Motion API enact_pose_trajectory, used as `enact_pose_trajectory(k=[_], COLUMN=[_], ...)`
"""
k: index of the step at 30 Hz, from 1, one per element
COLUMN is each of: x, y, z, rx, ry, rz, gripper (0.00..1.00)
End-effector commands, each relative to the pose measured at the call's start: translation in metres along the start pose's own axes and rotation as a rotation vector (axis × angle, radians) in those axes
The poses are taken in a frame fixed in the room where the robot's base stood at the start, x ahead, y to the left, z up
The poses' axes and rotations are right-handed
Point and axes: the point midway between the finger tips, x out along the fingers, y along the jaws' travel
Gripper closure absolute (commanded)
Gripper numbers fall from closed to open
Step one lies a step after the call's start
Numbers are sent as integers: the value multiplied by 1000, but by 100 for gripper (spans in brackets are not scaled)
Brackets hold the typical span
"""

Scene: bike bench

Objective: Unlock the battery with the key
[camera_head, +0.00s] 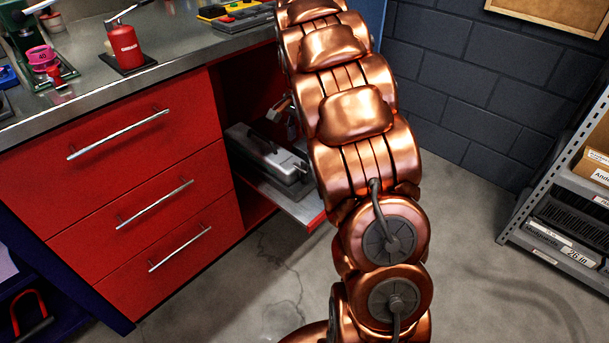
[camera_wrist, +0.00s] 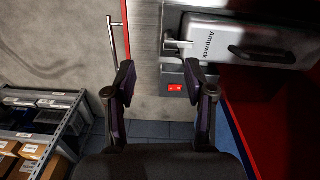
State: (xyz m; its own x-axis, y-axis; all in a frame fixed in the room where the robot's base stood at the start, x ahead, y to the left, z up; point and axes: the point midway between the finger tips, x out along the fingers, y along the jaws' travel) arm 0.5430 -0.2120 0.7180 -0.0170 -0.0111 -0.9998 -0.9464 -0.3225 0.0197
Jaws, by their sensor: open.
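The battery (camera_wrist: 225,40) is a silver-grey case with dark lettering and a dark handle, at the upper right of the wrist view. In the head view the battery (camera_head: 268,155) lies in the open bay of the red cabinet. A small pale T-shaped piece (camera_wrist: 177,44) sticks out at its near end; it may be the key, but I cannot tell for sure. Below it is a grey block with a red label (camera_wrist: 174,88). My gripper (camera_wrist: 159,78) is open and empty, its fingertips just short of the pale piece. My arm hides the gripper in the head view.
The battery rests on a pulled-out tray (camera_head: 290,205) with a red front. Red drawers (camera_head: 130,180) stand left of it, under a metal worktop (camera_head: 165,50) with tools and a red bottle (camera_head: 124,46). A grey shelf rack (camera_head: 545,190) stands right. The floor between is clear.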

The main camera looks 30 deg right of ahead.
Motion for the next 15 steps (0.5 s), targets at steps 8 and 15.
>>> enact_pose_trajectory(k=[8,15], x=[47,59], y=[-16,-17], z=[-33,-34], rx=[94,102], ry=[-5,-8], rz=[-18,-18], gripper=[46,46])
